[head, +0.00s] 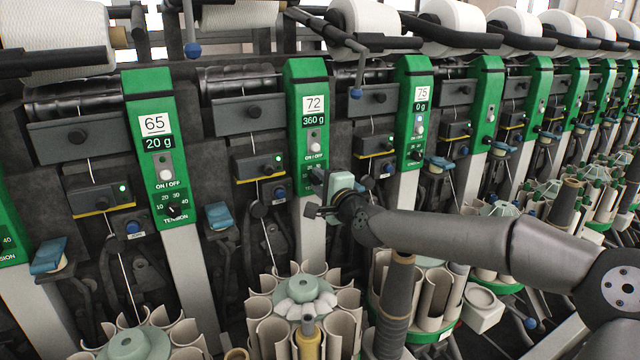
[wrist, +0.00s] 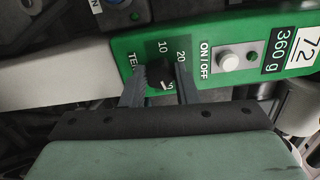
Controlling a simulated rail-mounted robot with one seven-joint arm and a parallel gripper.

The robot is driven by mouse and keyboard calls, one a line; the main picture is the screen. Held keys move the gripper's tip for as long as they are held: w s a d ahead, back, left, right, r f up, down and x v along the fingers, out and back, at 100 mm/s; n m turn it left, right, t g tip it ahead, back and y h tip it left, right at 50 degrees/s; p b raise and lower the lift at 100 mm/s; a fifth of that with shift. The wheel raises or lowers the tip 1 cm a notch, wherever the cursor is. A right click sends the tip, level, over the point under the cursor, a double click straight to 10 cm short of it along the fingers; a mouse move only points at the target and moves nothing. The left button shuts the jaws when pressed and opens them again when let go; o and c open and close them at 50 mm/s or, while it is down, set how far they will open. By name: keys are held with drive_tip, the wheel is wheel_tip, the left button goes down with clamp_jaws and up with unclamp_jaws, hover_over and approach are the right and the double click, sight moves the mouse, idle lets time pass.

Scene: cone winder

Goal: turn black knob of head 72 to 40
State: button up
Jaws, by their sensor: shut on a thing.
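Head 72 is a green panel (head: 306,90) with a label reading 72 and a display reading 360 g. In the wrist view the green panel (wrist: 222,52) lies sideways, with its ON/OFF button (wrist: 229,61) to the right of the dial. The black knob (wrist: 158,73) sits between the two fingers of my gripper (wrist: 160,88), which is shut on it. Dial marks 10 and 20 show; the other marks are mostly hidden by the knob and a finger, and I cannot tell the pointer's exact direction. In the head view my gripper (head: 318,194) covers the knob.
Head 65 (head: 155,125) stands to the left, showing 20 g, and head 75 (head: 415,92) to the right, showing 0 g. Bobbin magazines (head: 262,318) stand below. Thread cones (head: 370,15) line the top. My arm reaches in from the right.

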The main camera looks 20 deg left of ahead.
drive_tip(key=o, duration=1)
drive_tip(key=shift+d, duration=0.1)
drive_tip(key=v, duration=1.2)
drive_tip(key=shift+r, duration=0.1)
